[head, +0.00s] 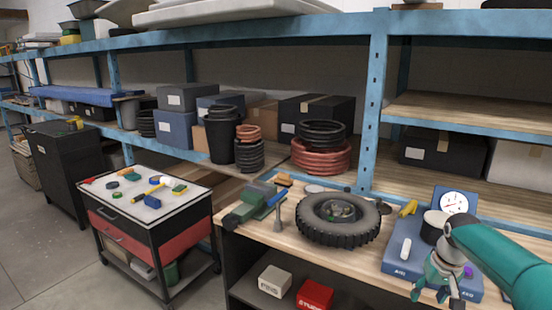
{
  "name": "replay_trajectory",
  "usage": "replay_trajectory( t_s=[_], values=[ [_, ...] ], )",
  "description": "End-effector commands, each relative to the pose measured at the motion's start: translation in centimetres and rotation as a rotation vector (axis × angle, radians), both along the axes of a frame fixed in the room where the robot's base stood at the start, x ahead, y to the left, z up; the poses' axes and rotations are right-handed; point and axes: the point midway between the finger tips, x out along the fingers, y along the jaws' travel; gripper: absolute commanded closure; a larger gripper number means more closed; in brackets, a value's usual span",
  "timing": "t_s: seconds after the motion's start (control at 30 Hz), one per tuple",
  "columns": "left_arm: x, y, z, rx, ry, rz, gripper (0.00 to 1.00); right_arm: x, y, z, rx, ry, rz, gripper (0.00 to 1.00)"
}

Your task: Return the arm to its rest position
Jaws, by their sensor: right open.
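My right arm (505,262), teal, comes in from the lower right edge of the head view. It reaches over the right end of the workbench. My right gripper (437,290) points down with its fingers apart, and I see nothing held between them. It is in front of the blue device with a round dial (454,203) and hides part of that device's blue base (402,256). Whether the fingers touch the base is unclear. My left gripper is not in view.
A black tyre (338,232) lies on the workbench, left of my right gripper. A green vise (248,205) sits at the bench's left end. A blue shelf post (374,110) rises behind. A tool cart (150,225) stands left, with open floor (50,265) beyond.

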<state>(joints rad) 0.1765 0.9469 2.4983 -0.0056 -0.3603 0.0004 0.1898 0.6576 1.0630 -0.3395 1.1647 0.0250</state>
Motion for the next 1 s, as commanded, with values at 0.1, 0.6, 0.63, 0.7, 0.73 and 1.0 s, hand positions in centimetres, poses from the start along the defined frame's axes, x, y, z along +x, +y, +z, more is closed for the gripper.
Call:
replay_trajectory(
  t_s=[0.1, 0.6, 0.63, 0.7, 0.73, 1.0],
  values=[
    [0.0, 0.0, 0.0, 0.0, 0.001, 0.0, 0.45, -1.1, 2.1, -3.8, 0.03, 0.071, 0.034, 0.45],
    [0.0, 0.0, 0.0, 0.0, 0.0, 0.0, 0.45, -16.9, 18.2, -25.6, 0.283, 0.349, 0.176, 0.45],
    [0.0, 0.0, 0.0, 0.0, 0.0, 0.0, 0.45, -18.5, 19.1, -26.5, 0.299, 0.36, 0.175, 0.45],
    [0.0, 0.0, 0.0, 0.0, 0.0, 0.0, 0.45, -22.5, 21.4, -28.3, 0.336, 0.382, 0.167, 0.45],
    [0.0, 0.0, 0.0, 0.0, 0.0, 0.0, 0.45, -24.3, 22.3, -28.9, 0.35, 0.389, 0.159, 0.45],
    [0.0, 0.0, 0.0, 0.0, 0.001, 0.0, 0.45, -33.5, 25.7, -30.0, 0.385, 0.301, 0.051, 0.45]
  ],
)
